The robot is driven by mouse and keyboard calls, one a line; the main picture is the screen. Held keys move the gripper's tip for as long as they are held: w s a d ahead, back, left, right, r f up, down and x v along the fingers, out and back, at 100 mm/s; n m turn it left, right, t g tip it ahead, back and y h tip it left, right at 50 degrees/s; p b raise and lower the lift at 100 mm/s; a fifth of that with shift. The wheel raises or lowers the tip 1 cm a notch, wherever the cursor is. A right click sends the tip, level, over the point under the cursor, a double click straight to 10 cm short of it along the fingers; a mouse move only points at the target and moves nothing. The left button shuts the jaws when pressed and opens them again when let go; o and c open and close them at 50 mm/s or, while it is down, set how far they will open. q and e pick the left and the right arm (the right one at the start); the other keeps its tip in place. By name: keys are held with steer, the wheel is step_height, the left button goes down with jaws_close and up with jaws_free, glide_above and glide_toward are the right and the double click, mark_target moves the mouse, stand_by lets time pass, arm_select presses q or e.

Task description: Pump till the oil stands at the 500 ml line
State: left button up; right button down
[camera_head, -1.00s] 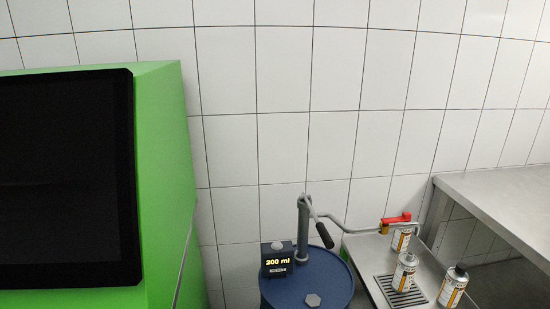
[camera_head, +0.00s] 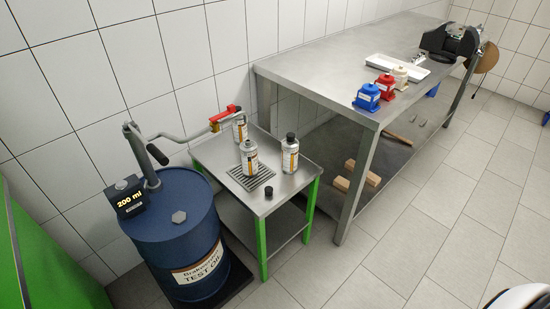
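A blue oil drum (camera_head: 180,225) labelled as test oil stands at the lower left. On its top are a grey hand pump (camera_head: 146,165) with a dark-gripped handle (camera_head: 157,154) and a black display box (camera_head: 125,196) reading 200 ml. The pump's pipe runs right to a red valve (camera_head: 224,118) over the small table. Several bottles stand there: one at the back (camera_head: 240,128) by the valve, one on the drain grate (camera_head: 249,158), and one with a dark cap (camera_head: 290,153) to the right. Oil levels and volume lines are too small to see. Neither gripper shows.
The small steel table (camera_head: 280,195) has green legs and a loose black cap (camera_head: 267,192) on it. A larger workbench (camera_head: 320,70) behind carries blue, red and cream parts, a white tray (camera_head: 396,68) and a dark vise (camera_head: 448,42).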

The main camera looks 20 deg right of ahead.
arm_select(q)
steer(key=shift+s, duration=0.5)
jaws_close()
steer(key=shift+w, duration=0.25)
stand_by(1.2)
